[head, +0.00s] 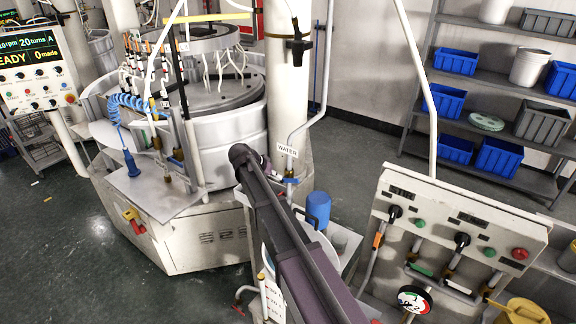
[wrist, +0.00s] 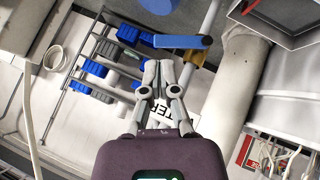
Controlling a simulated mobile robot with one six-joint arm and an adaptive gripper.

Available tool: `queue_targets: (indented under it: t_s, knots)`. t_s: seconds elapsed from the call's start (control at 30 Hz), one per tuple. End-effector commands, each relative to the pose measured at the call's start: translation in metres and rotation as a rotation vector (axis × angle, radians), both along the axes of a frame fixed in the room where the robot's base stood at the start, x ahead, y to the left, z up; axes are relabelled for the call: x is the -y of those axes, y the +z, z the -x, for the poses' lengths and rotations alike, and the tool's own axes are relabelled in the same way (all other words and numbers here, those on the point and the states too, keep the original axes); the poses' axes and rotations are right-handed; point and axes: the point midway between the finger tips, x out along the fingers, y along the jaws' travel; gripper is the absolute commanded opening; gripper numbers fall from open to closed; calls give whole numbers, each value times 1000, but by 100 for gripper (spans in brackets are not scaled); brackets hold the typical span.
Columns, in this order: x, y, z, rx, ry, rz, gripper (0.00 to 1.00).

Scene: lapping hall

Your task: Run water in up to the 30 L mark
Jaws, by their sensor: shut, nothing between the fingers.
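In the wrist view my gripper (wrist: 160,68) has its two fingertips together, with nothing between them. Just beyond and above the tips is a blue lever (wrist: 183,42) on a brass-coloured valve (wrist: 194,57) on a pale pipe; I cannot tell whether they touch. A WATER sign (wrist: 181,118) is partly hidden behind the fingers. In the head view the WATER sign (head: 287,150) hangs on the upright pipe, with a blue lever (head: 287,180) below it. A pale tank (head: 346,240) stands beneath, largely hidden by my arm. A white marked strip (head: 274,303) is too small to read. The water level is not visible.
A round lapping machine (head: 225,130) stands left of the pipe. A blue cylinder (head: 318,208) rises above the tank. A control panel (head: 460,225) with knobs and hoses stands at right. Shelves with bins (head: 500,157) are behind.

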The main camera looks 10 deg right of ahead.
Motion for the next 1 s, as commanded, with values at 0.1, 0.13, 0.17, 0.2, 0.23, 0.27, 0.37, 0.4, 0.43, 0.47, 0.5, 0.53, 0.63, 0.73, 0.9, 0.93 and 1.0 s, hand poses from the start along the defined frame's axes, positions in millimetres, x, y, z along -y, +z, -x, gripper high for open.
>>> queue_targets:
  t_s: [0.1,0.13,0.17,0.2,0.23,0.27,0.37,0.4,0.43,0.47,0.5,0.53,0.63,0.73,0.9,0.93,1.0]
  knots:
    - [-14,30,-26,55,-19,38,0]
    - [-16,34,-30,67,-24,44,0]
    - [-19,38,-34,78,-27,52,0]
    - [-22,42,-38,91,-31,59,0]
    - [-23,45,-40,99,-34,64,0]
    - [-24,47,-43,106,-36,69,0]
    - [-27,52,-47,123,-42,77,0]
    - [-28,52,-48,126,-43,79,0]
    - [-28,53,-48,128,-43,81,0]
    - [-28,53,-48,129,-43,81,0]
    - [-28,53,-48,129,-44,82,0]
    - [-28,52,-48,129,-44,82,0]
    - [-28,52,-48,129,-44,82,0]
    - [-27,52,-48,128,-44,81,0]
    - [-26,50,-48,128,-44,81,0]
    - [-25,49,-49,128,-44,81,0]
    - [-23,47,-49,128,-44,81,0]
